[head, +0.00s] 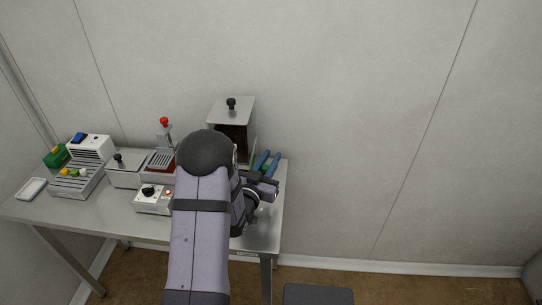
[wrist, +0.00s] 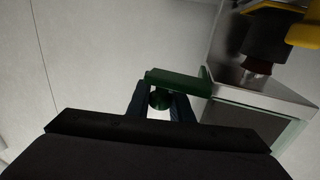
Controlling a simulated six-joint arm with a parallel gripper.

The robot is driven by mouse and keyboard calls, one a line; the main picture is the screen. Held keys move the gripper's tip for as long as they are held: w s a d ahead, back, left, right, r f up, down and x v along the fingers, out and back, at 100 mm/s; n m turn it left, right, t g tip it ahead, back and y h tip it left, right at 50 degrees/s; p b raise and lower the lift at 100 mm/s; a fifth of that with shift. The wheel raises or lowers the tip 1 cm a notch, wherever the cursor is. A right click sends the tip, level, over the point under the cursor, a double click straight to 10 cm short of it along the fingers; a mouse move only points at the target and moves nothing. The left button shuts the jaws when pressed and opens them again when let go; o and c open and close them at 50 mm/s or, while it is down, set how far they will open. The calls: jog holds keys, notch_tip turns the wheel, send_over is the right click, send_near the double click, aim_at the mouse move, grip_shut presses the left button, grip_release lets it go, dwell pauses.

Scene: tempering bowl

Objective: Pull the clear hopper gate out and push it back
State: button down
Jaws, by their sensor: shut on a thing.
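The hopper (head: 231,138), a dark-filled box with a metal lid and black knob, stands at the back right of the table, partly hidden by my arm. In the wrist view a dark green, slightly see-through gate (wrist: 188,82) sticks out to the left from beside a metal-edged, glassy box. My gripper (wrist: 160,102) is shut on this knob, with a blue finger on each side. In the head view the blue fingers (head: 267,163) show to the right of the hopper. How far the gate is out is unclear.
A dark cylinder with yellow parts (wrist: 268,38) is close at the wrist view's upper right. Left of my arm are a control box (head: 153,200), a red-knobbed press (head: 165,140), a lidded metal box (head: 124,172) and a ribbed tray (head: 76,182). The wall is behind.

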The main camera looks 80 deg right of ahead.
jog(key=shift+a, duration=0.95)
jog(key=shift+f, duration=0.1)
jog(key=c, duration=1.9)
grip_release()
jog(key=shift+c, duration=0.2)
jog(key=o, duration=0.4)
jog(key=shift+a, duration=0.25)
jog(key=shift+c, duration=0.2)
jog(key=shift+d, duration=0.1)
jog(key=b+v, duration=0.2)
jog(key=v, duration=0.5)
